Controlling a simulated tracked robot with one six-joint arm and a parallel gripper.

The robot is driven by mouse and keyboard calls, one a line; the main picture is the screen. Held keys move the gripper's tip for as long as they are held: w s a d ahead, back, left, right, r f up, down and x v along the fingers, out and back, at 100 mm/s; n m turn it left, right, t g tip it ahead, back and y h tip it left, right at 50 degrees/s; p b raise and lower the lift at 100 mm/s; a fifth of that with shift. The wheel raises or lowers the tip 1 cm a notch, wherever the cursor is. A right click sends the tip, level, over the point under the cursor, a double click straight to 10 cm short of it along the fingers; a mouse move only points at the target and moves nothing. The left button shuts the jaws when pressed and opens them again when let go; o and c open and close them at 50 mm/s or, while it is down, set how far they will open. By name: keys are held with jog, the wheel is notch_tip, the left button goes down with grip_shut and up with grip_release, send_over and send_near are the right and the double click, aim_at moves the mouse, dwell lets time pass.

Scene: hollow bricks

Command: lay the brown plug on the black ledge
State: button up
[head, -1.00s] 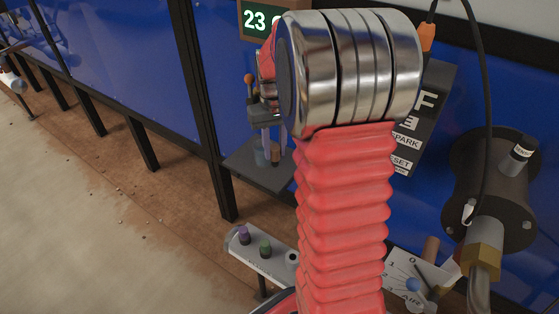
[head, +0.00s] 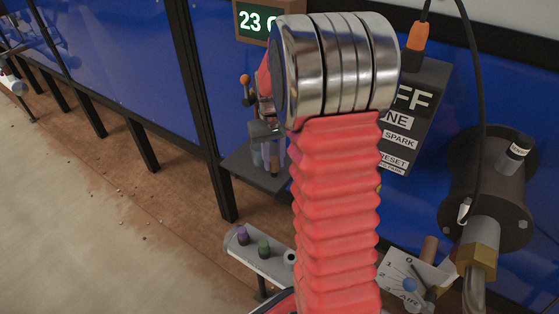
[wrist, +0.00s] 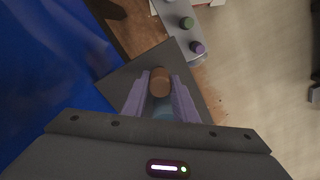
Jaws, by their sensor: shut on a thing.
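The brown plug (wrist: 159,82) is between the purple fingertips of my gripper (wrist: 158,95) in the wrist view, and the fingers are shut on it. In the head view my gripper (head: 268,155) is partly hidden behind my arm, with the brown plug (head: 274,170) at its lower end. The black ledge (head: 238,163) is a flat dark plate beneath and around the fingers; it also shows in the wrist view (wrist: 121,77). I cannot tell whether the plug touches the ledge. A bluish patch (wrist: 163,114) shows between the fingers; I cannot tell what it is.
A grey rack (head: 268,263) below the ledge holds a purple plug (head: 242,236) and a green plug (head: 264,248). A blue panel wall and black post (head: 205,95) stand behind and left. A switch box (head: 411,115), dial plate (head: 403,277) and pipe fitting (head: 485,250) are at right.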

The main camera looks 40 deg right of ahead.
aim_at(274, 159)
jog(key=o, duration=0.9)
jog(key=shift+w+a+f, duration=0.1)
jog(key=shift+w+a, duration=0.05)
jog(key=shift+o, duration=1)
jog(key=shift+s+d, duration=0.3)
jog(key=shift+w+a+r, duration=0.2)
jog(key=shift+w+r, duration=0.05)
jog(key=shift+r, duration=0.4)
notch_tip(274, 159, up, 11)
jog(key=shift+s+d, duration=0.15)
